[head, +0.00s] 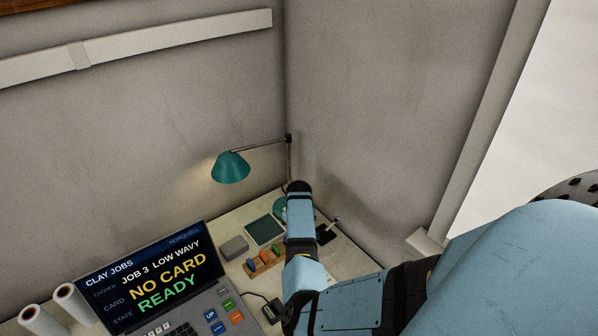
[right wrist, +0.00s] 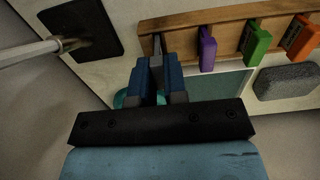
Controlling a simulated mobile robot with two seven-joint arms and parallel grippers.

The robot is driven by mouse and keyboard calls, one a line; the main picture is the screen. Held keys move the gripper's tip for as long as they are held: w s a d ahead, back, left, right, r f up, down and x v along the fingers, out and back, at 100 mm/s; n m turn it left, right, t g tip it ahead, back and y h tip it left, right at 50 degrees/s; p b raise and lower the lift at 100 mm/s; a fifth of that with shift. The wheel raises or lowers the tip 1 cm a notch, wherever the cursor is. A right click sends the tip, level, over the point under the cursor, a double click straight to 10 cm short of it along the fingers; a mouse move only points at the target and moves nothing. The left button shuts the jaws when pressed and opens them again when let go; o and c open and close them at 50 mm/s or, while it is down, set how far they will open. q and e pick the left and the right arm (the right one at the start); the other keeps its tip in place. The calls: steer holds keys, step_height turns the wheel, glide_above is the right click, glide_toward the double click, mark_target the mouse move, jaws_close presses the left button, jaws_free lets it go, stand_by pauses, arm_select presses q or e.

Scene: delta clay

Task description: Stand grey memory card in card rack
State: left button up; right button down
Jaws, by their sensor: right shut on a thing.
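My right gripper (right wrist: 157,75) is shut on the narrow grey memory card (right wrist: 157,46), which shows between its blue-grey fingers in the right wrist view. The card's far end overlaps the left part of the wooden card rack (right wrist: 180,22); I cannot tell whether it is inside a slot or just above it. A purple, a green and an orange card stand in the rack to the right. In the head view the rack (head: 266,268) is left of my right arm, which hides the fingertips and the held card. My left gripper is out of view.
A monitor (head: 140,285) reads NO CARD and READY. A teal lamp (head: 230,167) leans over the desk. A grey block (head: 234,248) and a green pad (head: 264,231) lie near the rack. A dark pad with a metal rod (right wrist: 80,30) lies beside it; walls close the corner.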

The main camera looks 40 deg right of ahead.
steer(key=shift+f, duration=0.4)
steer(key=c, duration=0.8)
jaws_free()
steer(key=shift+r, duration=0.1)
